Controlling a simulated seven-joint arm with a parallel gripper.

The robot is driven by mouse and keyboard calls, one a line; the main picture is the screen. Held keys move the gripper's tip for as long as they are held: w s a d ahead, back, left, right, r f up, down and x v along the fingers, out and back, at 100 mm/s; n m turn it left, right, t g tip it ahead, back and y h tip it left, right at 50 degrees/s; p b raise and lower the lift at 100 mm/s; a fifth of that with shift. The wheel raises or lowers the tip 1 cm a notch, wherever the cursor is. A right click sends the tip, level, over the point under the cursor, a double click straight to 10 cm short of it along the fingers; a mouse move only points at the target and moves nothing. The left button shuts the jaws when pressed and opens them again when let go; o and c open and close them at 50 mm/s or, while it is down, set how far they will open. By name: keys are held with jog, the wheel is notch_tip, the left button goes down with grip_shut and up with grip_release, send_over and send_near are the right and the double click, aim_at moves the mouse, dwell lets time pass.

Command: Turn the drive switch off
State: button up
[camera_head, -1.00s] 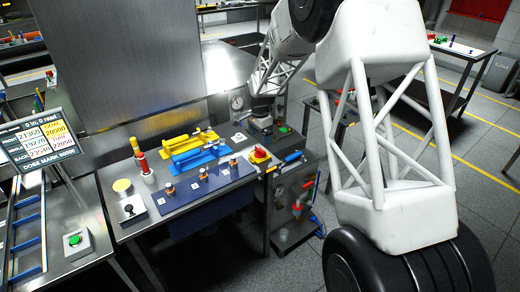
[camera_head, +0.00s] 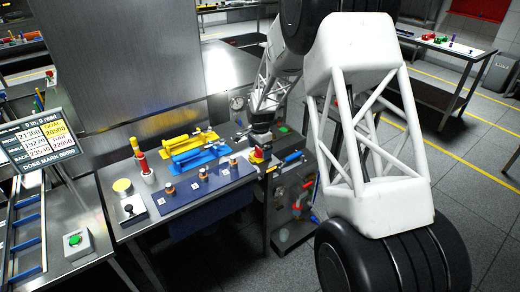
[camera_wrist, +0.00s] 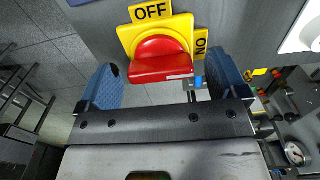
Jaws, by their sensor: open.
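The drive switch is a red knob (camera_wrist: 160,60) on a yellow plate (camera_wrist: 128,36) in the wrist view. An "OFF" label (camera_wrist: 151,12) is at the plate's top and an "ON" label (camera_wrist: 201,43) at its right side. The knob's raised grip lies crosswise, with a pale mark at its right end, towards "ON". My gripper (camera_wrist: 164,80) is open, its blue-padded fingers to the left and right of the knob, with gaps visible. In the head view my gripper (camera_head: 259,148) is over the switch and hides most of it.
Blue and yellow tools (camera_head: 200,153) lie behind the mat. A gauge (camera_wrist: 294,152) shows at the wrist view's lower right.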

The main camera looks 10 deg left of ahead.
jog(key=shift+c, duration=0.3)
jog(key=c, duration=0.9)
